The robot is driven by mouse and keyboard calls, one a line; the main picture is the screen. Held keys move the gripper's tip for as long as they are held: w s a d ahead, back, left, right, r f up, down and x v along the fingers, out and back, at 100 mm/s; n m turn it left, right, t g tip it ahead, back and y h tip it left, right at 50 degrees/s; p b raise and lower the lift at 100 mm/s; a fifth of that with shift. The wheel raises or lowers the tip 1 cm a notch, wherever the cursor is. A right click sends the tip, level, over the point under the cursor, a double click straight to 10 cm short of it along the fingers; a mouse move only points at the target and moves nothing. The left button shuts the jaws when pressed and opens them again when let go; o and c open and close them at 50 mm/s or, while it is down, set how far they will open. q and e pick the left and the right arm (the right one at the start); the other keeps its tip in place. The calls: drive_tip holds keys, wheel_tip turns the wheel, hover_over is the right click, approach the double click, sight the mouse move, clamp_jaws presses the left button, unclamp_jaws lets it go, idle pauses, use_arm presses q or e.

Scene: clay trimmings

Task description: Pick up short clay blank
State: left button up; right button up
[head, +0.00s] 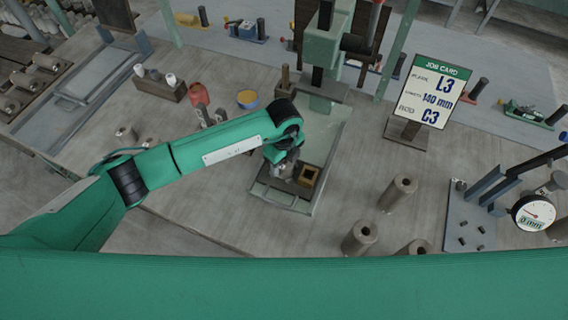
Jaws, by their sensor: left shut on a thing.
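My left gripper (283,170) is low over the pale green tray (281,204) in the middle of the bench. Its jaws are shut on a small grey-brown piece that looks like the short clay blank, mostly hidden by the wrist. A square block with a dark opening (308,175) is just to the right of the gripper. Hollow grey-brown cylinders stand apart to the right: one farther back (398,194), one in front (359,239), and one at the front edge (414,247), partly cut off. My right gripper is out of view.
A green press (325,45) stands behind the tray. A job card (433,90) reads L3, 140 mm, C3. A dial gauge fixture (532,212) stands at the right. A red jar (198,94) and a wooden rack (160,85) are at the back left. The bench is clear around the card's base.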

sight(284, 163)
use_arm(q)
drive_tip(key=shift+r, duration=0.15)
drive_tip(key=shift+r+b, duration=0.3)
drive_tip(key=shift+r, duration=0.35)
wheel_tip(284, 163, up, 18)
drive_tip(key=b, duration=0.5)
drive_tip(key=shift+r, duration=0.2)
